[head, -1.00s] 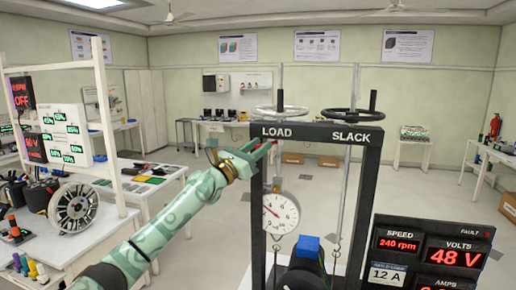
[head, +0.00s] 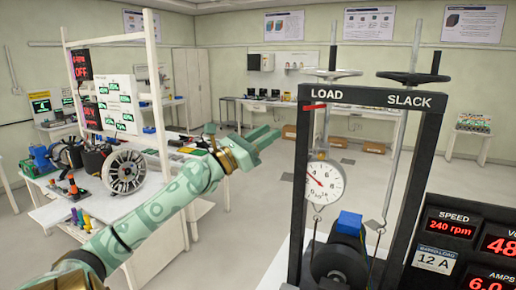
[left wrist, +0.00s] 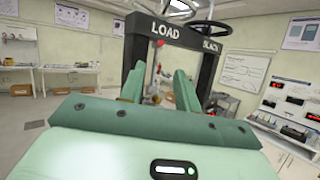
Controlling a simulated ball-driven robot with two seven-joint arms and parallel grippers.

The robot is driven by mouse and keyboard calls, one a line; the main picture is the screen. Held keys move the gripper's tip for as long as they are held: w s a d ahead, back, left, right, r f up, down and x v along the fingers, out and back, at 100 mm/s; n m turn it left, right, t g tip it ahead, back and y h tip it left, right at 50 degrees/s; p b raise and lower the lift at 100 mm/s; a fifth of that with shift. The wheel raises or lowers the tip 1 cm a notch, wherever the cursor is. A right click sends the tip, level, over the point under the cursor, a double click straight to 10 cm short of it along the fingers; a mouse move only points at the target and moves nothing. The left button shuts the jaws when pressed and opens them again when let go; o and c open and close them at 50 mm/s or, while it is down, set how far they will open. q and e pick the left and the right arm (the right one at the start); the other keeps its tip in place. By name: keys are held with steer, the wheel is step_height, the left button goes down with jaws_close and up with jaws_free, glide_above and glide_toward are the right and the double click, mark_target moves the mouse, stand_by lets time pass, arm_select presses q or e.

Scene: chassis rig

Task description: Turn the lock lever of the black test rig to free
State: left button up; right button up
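The black test rig (head: 299,190) stands upright at the right of the head view, with its top bar marked LOAD and SLACK. A small red lever (head: 314,107) lies about level under the word LOAD. Its red end also shows in the left wrist view (left wrist: 160,43). My left gripper (head: 270,138) is left of the rig's left post, apart from the lever. In the left wrist view its two fingers (left wrist: 158,88) are spread with nothing held between them, pointing toward the rig. My right gripper is not in view.
A round dial gauge (head: 324,183) hangs inside the frame, above a blue-topped motor (head: 349,222). Red-digit displays (head: 470,240) stand at right. A white bench with a wheel (head: 124,171) is at left. Open floor lies behind my left arm.

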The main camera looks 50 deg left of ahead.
arm_select(q)
steer(key=shift+v, duration=1.2)
